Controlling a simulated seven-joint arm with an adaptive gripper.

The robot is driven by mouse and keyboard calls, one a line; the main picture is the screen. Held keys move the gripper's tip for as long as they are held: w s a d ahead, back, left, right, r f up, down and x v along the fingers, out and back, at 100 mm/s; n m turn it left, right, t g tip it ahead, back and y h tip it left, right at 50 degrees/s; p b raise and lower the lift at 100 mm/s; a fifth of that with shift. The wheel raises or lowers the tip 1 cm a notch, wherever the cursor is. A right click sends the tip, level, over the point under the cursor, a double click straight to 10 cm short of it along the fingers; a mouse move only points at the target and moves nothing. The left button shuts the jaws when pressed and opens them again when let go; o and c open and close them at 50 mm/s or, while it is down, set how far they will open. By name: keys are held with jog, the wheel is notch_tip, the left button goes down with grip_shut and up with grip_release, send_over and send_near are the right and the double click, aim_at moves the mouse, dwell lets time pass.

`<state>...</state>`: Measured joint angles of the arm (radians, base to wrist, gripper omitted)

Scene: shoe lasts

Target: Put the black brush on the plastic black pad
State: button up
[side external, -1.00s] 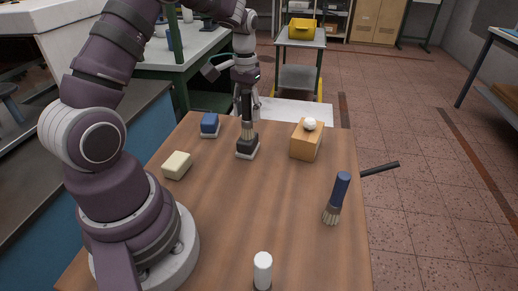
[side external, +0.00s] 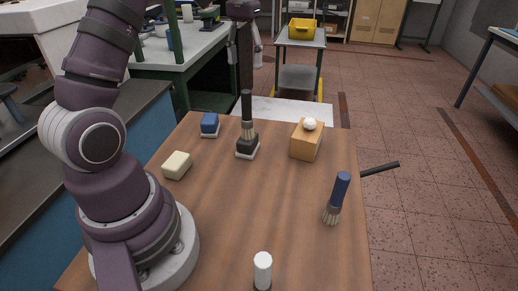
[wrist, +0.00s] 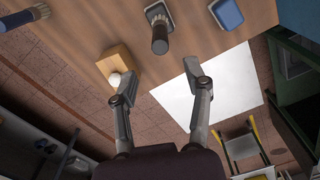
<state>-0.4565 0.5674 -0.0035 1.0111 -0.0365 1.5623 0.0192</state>
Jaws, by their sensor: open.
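The black brush (side external: 247,108) stands upright, bristles down, on the plastic black pad (side external: 247,150), a dark block with a pale base at the far part of the table. In the wrist view the brush (wrist: 160,42) shows from above, with the pad (wrist: 157,12) beneath it. My gripper (side external: 245,62) is open and empty, raised above and behind the brush and apart from it. In the wrist view its two fingers (wrist: 150,62) are spread, with the brush handle ahead of them. The contact between bristles and pad is partly hard to make out.
A blue block (side external: 209,125) and a cream block (side external: 177,165) lie to the left. A wooden block (side external: 305,144) with a white ball (side external: 310,124) stands right of the pad.

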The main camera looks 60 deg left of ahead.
jog(key=s+d+r+m+t, duration=0.3)
jog(key=s+d+r, duration=0.1)
jog(key=d, duration=0.4)
jog(key=s+d+f+m+t, duration=0.2)
jog(key=s+d+f, duration=0.2)
jog(key=s, duration=0.3)
jog(key=shift+s+d+f+t, duration=0.2)
jog(key=shift+d+f+t, duration=0.1)
jog(key=shift+d, duration=0.6)
